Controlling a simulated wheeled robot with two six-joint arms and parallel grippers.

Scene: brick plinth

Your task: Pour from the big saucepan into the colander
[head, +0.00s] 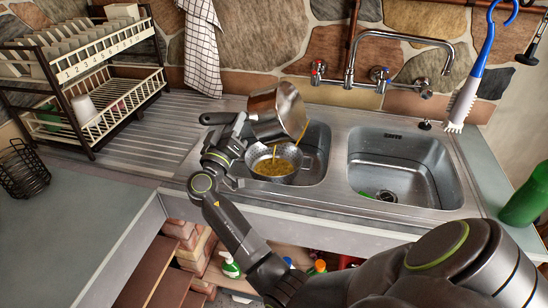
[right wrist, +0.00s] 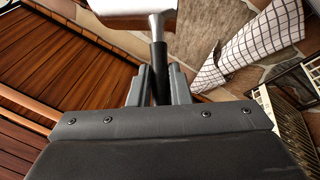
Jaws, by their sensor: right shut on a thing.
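The big metal saucepan (head: 276,113) is tipped steeply over the left sink basin. My right gripper (head: 238,129) is shut on its black handle, which also shows between the fingers in the right wrist view (right wrist: 159,72). Yellow pieces (head: 303,131) show at the saucepan's lower edge, and some appear below it. The metal colander (head: 256,158) stands in the left basin just below the saucepan, with yellow food (head: 274,168) in it. The saucepan hides part of the colander's far rim, and its inside is hidden. My left gripper is not in view.
The right basin (head: 405,175) holds something small and green. A dish rack (head: 85,75) stands at the left. The tap (head: 352,60) rises behind the basins, and a brush (head: 470,90) hangs at the right. A green bottle (head: 525,195) stands on the right counter.

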